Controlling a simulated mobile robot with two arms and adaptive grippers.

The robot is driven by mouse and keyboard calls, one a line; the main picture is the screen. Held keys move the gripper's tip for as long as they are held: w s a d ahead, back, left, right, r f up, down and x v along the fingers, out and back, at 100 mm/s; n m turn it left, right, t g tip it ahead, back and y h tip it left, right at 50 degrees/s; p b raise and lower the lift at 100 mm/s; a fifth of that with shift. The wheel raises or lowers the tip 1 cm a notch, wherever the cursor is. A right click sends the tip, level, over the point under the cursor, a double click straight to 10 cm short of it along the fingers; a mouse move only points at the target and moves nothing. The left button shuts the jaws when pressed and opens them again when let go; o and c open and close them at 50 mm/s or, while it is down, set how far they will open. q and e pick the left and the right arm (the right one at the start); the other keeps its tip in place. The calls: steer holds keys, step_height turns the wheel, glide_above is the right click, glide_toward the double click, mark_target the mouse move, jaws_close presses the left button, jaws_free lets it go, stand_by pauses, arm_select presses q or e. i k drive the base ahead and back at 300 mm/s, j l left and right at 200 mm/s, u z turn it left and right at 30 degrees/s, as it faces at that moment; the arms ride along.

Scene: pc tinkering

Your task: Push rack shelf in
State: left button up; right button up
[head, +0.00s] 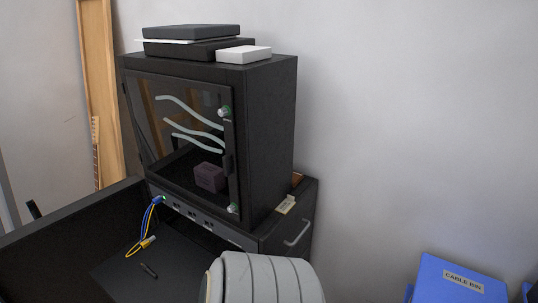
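A black rack cabinet (268,140) with a glass front door (165,110) stands against the wall. The door looks closed. Behind the glass, pale wavy strips and a dark purple box (209,177) show. A dark strip with small ports (200,217) runs below the door. A flat black surface (125,275) lies in front of and below this strip. I cannot tell which part is the rack shelf, or how far out it stands. Neither of my grippers is in view.
Dark flat boxes (190,32) and a white box (243,54) lie on the cabinet. Blue and yellow cables (149,222) hang below it. A grey ribbed form (265,280) fills the bottom middle. A blue cable bin (450,280) stands lower right.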

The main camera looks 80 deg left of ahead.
mark_target(180, 265)
steer(key=u, duration=4)
